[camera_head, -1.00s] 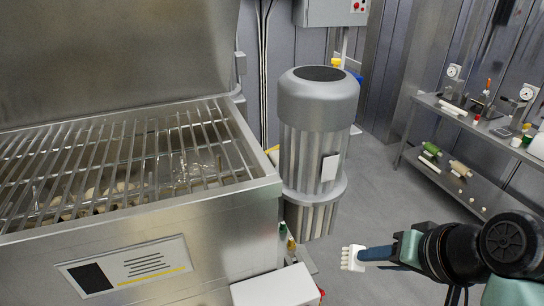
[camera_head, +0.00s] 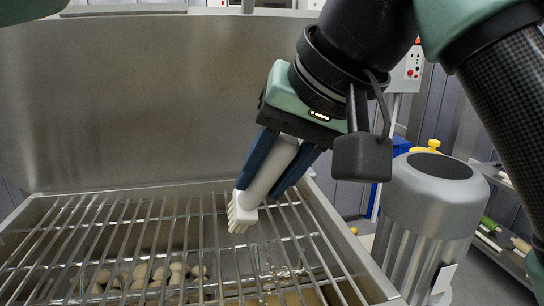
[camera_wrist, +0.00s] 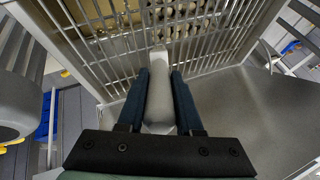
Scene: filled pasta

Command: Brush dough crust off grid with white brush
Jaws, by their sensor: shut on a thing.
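My gripper (camera_head: 260,188) is shut on the white brush (camera_head: 272,165), its dark blue fingers on either side of the handle. The brush slants down to the left, and its bristle head (camera_head: 239,214) is at the far part of the metal grid (camera_head: 120,236), right of the middle. I cannot tell whether the bristles touch the bars. In the wrist view the white handle (camera_wrist: 159,100) lies between the fingers and points at the grid (camera_wrist: 88,42); the bristles are hidden. Whitish, thin patches (camera_head: 262,268), perhaps dough crust, show around the bars near the front right.
Rounded pale dough pieces (camera_head: 140,274) lie below the bars. A tall steel back panel (camera_head: 150,100) rises behind the grid. A grey motor housing (camera_head: 430,200) stands to the right of the steel vat. A shelf (camera_head: 490,180) is at the far right.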

